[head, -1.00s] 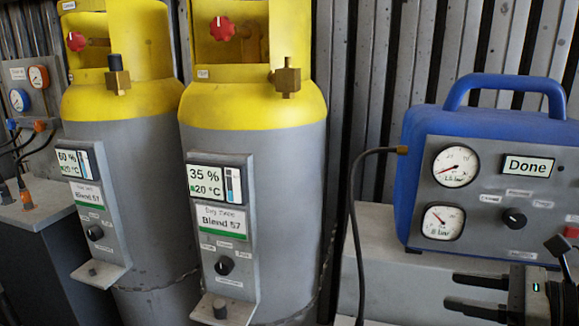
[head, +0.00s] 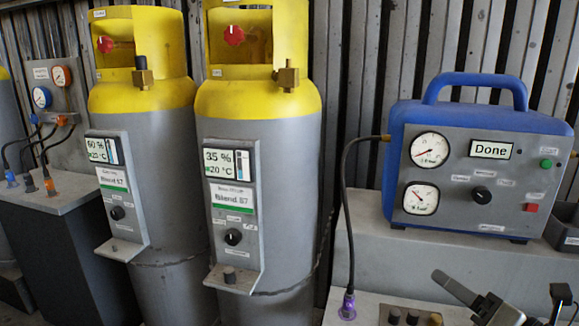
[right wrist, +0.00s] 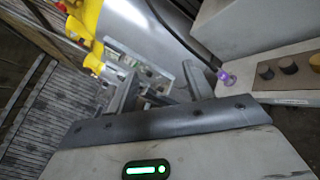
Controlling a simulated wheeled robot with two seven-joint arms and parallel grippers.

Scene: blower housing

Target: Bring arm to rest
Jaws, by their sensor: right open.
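My right gripper (head: 455,288) shows at the lower right of the head view, partly cut off by the bottom edge. In the right wrist view its two grey fingers (right wrist: 160,90) stand apart with nothing seen held between them. It is in front of the bench, near a panel with several knobs (head: 412,316). My left gripper is not in view. The blue machine (head: 400,140) stands on the bench at the right, and its screen (head: 490,150) reads "Done".
Two grey cylinders with yellow tops (head: 262,105) (head: 143,105) stand left of the bench. A black hose (head: 345,200) runs from the machine down to a purple connector (head: 347,307), also in the right wrist view (right wrist: 226,77). A gauge panel (head: 52,90) is at far left.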

